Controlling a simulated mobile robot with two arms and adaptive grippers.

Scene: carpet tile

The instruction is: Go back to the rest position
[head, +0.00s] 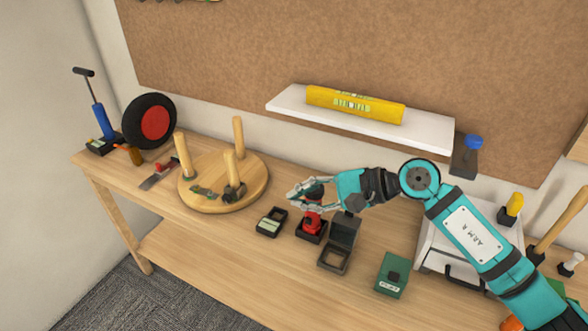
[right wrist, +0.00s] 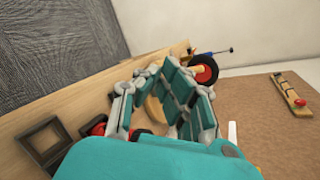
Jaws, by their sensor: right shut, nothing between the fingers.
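My right gripper (head: 298,191) is at the end of the teal arm that comes in from the right in the head view. It hangs over the workbench (head: 200,223), just above and to the left of a red and black tool in a dark holder (head: 311,229). Its fingers are shut with nothing between them. In the right wrist view my right gripper (right wrist: 165,95) shows with its teal fingers in front of the camera. Whether it touches the red tool cannot be told. My left gripper is not in view.
A round wooden stool top with legs (head: 215,200) lies on the bench. A black tray (head: 271,222), an open dark box (head: 338,250) and a green box (head: 391,275) stand near the front. A white shelf (head: 440,135) holds a yellow level (head: 355,105). A wheel (head: 150,121) leans at the left.

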